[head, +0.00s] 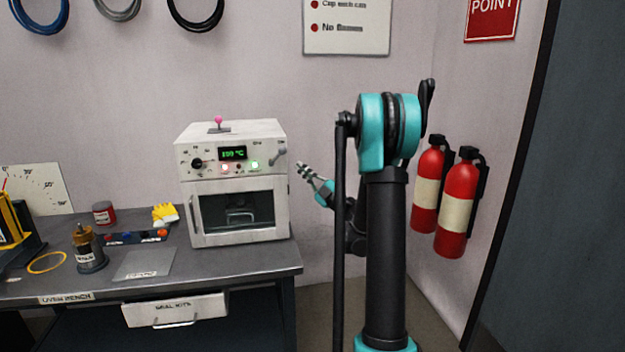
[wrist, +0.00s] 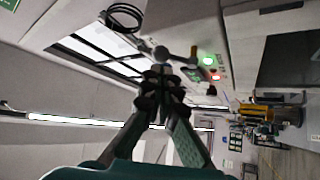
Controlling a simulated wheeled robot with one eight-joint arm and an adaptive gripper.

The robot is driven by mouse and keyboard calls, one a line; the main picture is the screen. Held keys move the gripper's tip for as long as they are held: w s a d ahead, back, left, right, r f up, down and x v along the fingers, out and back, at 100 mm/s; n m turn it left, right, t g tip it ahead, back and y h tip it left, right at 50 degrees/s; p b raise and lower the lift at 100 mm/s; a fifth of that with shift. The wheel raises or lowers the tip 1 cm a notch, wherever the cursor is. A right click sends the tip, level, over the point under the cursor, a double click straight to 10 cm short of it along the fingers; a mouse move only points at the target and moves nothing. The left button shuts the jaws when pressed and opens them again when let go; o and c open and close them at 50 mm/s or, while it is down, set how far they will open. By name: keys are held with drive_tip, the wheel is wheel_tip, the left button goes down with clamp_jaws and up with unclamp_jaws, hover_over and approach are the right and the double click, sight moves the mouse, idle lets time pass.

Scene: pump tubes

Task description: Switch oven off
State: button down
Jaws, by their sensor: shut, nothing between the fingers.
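The white oven (head: 238,160) stands on the bench. Its green display (head: 233,153) is lit, seemingly reading near 190 °C. A red light (head: 225,168) and a green light (head: 255,164) glow on its panel. A grey lever switch (head: 279,150) with a round knob sticks out at the panel's right end. My gripper (head: 304,169) is shut and empty, right of the oven and slightly lower than the lever. In the turned wrist view, the lever (wrist: 178,57) shows just beyond my fingertips (wrist: 160,73). I cannot tell whether they touch.
The bench (head: 150,283) holds a brass-topped bottle (head: 88,250), a red can (head: 104,213), yellow gloves (head: 165,213) and a flat plate (head: 145,264). A pink-knobbed stick (head: 218,120) stands on the oven. Fire extinguishers (head: 458,208) hang at right.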

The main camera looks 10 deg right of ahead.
sight(283, 149)
drive_tip(key=x, duration=0.5)
drive_tip(key=shift+w+a+r, duration=0.1)
drive_tip(key=shift+w+a, duration=0.1)
drive_tip(key=shift+a+r+n+g, duration=0.15)
drive_tip(key=shift+r+n+g, duration=0.35)
drive_tip(key=shift+n+g, duration=0.4)
drive_tip(key=shift+a+r+n+g, duration=0.3)
drive_tip(key=shift+r+n+g, duration=0.4)
drive_tip(key=shift+n, duration=0.4)
drive_tip(key=a+r+n+g+h, duration=0.2)
drive_tip(key=a+n+g+h, duration=0.3)
drive_tip(key=a+n+h, duration=0.1)
drive_tip(key=shift+a+r+n+h, duration=0.3)
drive_tip(key=shift+a+n, duration=0.1)
drive_tip(key=shift+n, duration=0.5)
drive_tip(key=shift+r+g, duration=0.2)
drive_tip(key=shift+g, duration=0.1)
drive_tip(key=shift+r, duration=0.6)
